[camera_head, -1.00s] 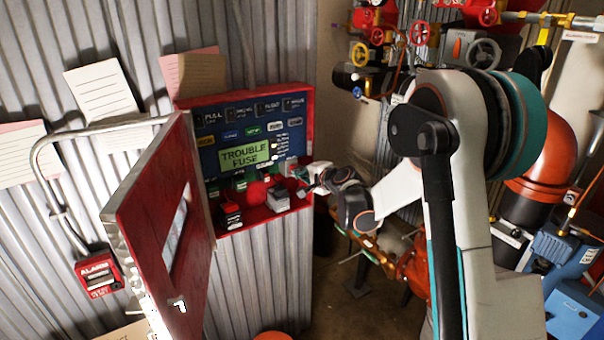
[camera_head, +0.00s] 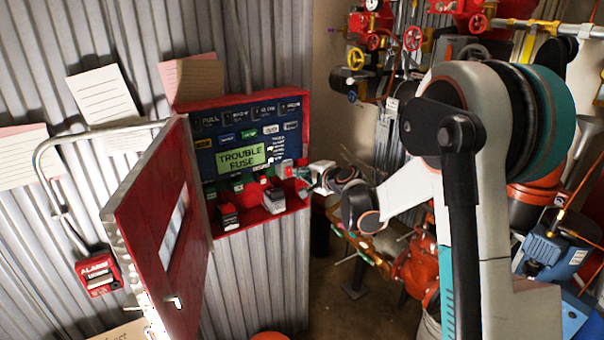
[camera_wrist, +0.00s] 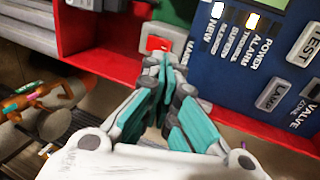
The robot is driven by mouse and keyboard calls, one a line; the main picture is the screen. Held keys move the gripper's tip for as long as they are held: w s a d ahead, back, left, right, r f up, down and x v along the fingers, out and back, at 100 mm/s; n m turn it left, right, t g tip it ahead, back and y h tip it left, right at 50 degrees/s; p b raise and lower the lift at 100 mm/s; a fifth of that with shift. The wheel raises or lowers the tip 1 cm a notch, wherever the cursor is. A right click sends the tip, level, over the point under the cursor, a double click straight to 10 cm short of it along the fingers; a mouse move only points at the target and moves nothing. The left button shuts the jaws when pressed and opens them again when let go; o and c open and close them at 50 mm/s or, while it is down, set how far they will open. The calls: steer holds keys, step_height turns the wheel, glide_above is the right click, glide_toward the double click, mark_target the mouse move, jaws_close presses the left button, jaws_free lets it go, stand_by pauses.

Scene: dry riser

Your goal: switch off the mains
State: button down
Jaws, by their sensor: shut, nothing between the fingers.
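The red alarm panel box (camera_head: 308,130) is open on the corrugated wall, its display (camera_head: 241,158) reading "TROUBLE FUSE". A red rocker switch (camera_wrist: 157,43) on a white plate is at the box's lower right corner; in the head view the white plate (camera_head: 285,168) is small beside my gripper. My gripper (camera_wrist: 166,62) is shut and empty, its teal-backed fingertips just in front of the rocker's lower edge. I cannot tell whether they touch it. In the head view my gripper (camera_head: 304,175) reaches in from the right. The rocker's position is unclear.
The red door (camera_head: 150,225) stands open on the left. Black and grey blocks (camera_head: 228,216) sit on the box floor. A red alarm pull (camera_head: 98,272) and paper notes (camera_head: 103,95) are on the wall. Valves and pipes (camera_head: 415,265) crowd the right.

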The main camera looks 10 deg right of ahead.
steer(key=p+v, duration=0.1)
steer(key=v, duration=0.8)
steer(key=shift+s+d, duration=0.2)
steer(key=shift+s, duration=0.2)
